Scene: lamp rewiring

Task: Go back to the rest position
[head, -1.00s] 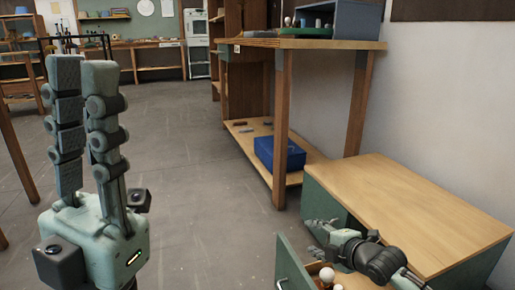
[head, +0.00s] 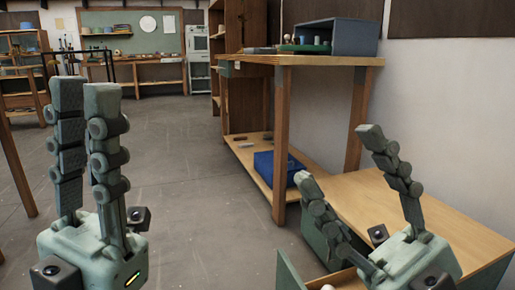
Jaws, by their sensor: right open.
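My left gripper (head: 84,92) stands upright at the left of the head view, close to the camera. Its two fingers are parallel with a narrow gap seen at an angle, and nothing shows between them. My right gripper (head: 342,160) is at the lower right, fingers pointing up and spread wide, empty. It is in front of the low cabinet (head: 440,215) and hides part of its top and drawer.
A green-fronted drawer (head: 290,272) stands open at the bottom, with a partly hidden white round item inside. A wooden bench (head: 310,60) carries a blue-grey bin (head: 342,37). The grey floor (head: 200,190) between is clear.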

